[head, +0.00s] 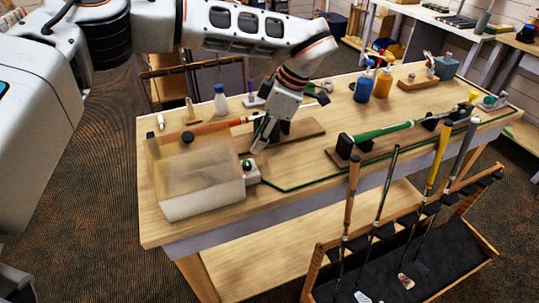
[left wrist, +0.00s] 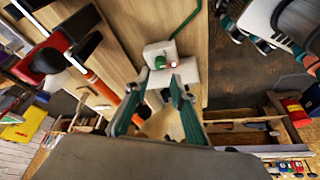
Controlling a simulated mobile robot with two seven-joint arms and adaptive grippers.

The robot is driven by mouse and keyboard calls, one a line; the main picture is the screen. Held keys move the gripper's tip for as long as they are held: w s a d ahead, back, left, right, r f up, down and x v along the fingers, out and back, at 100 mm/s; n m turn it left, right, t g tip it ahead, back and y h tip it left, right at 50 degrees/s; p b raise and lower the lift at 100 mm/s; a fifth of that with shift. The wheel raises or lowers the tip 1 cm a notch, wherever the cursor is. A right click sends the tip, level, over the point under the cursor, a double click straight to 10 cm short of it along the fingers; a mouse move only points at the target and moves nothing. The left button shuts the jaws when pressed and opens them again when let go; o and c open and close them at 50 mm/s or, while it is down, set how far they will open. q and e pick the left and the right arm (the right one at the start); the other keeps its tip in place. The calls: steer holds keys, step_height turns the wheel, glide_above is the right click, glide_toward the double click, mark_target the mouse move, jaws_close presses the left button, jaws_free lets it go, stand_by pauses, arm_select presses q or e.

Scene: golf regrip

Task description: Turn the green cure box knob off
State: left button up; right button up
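The cure box (head: 197,183), with an amber see-through cover and a pale base, stands at the left end of the workbench. Its green knob (head: 247,164) sits on a small pale control block at the box's right side. In the left wrist view the green knob (left wrist: 160,62) shows on the block with a red spot beside it. My left gripper (head: 259,138) points down just behind the knob, apart from it. Its two teal fingers (left wrist: 158,90) are spread with nothing between them. Part of my right gripper (left wrist: 248,36) shows at the left wrist view's upper right; its opening is unclear.
A green-gripped club (head: 382,131) rests to the right. Spray bottles (head: 364,86) stand farther back. A rack of clubs (head: 400,250) stands in front of the workbench (head: 305,165).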

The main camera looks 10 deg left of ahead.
mark_target(247, 163)
arm_select(q)
steer(key=p+x, duration=0.1)
steer(key=x, duration=0.6)
steer(key=shift+a+f, duration=0.25)
steer(key=shift+f, duration=0.05)
steer(key=shift+s, duration=0.1)
jaws_close()
